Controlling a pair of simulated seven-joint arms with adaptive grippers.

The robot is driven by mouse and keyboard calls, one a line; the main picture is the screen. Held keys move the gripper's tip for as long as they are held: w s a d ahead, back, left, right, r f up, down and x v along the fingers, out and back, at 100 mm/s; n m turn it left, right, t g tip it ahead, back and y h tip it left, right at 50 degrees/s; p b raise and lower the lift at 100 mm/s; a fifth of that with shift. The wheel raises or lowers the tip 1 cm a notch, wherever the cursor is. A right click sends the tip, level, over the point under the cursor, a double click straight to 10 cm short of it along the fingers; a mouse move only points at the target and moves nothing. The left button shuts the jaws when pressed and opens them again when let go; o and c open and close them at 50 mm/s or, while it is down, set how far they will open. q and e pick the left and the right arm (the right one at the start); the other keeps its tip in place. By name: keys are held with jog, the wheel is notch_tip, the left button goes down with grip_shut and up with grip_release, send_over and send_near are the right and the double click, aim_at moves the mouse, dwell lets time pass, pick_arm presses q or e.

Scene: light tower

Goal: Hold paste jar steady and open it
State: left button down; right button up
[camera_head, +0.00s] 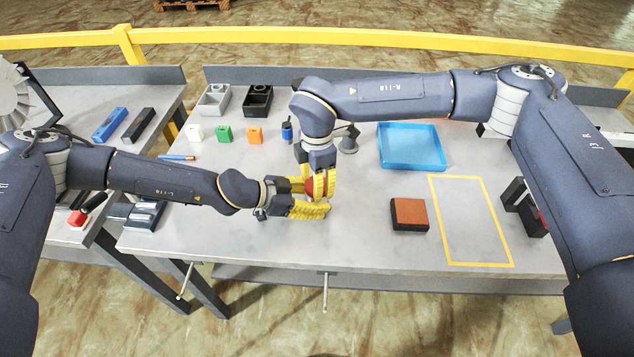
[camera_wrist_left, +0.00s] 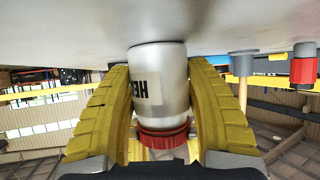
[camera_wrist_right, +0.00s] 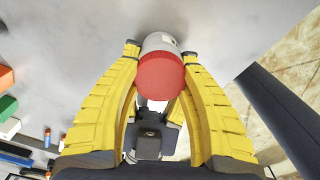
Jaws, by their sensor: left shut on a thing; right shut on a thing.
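The paste jar is a pale cylinder with a dark-lettered label, seen in the left wrist view (camera_wrist_left: 160,65), with a red lid (camera_wrist_left: 163,138). It stands on the table; the head view shows little more than its red lid (camera_head: 314,187) between yellow fingers. My left gripper (camera_head: 322,203) comes in from the left, low, and is shut on the jar body. My right gripper (camera_head: 318,190) points down from above, its fingers on either side of the lid in the right wrist view (camera_wrist_right: 160,75), shut on it. The lid sits on the jar.
A blue tray (camera_head: 412,147) lies right of the grippers. A brown-topped block (camera_head: 409,213) and a yellow-outlined area (camera_head: 470,220) are at the right. White, green and orange blocks (camera_head: 254,134) stand behind left, with grey and black bins (camera_head: 257,100). The front middle is clear.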

jog(key=n, duration=0.6)
jog(key=shift+n, duration=0.4)
jog(key=n, duration=1.7)
jog(key=shift+n, duration=0.3)
jog(key=n, duration=0.3)
jog(key=shift+r, duration=0.1)
jog(key=n, duration=0.4)
jog(key=shift+n, duration=0.4)
jog(key=n, duration=1.6)
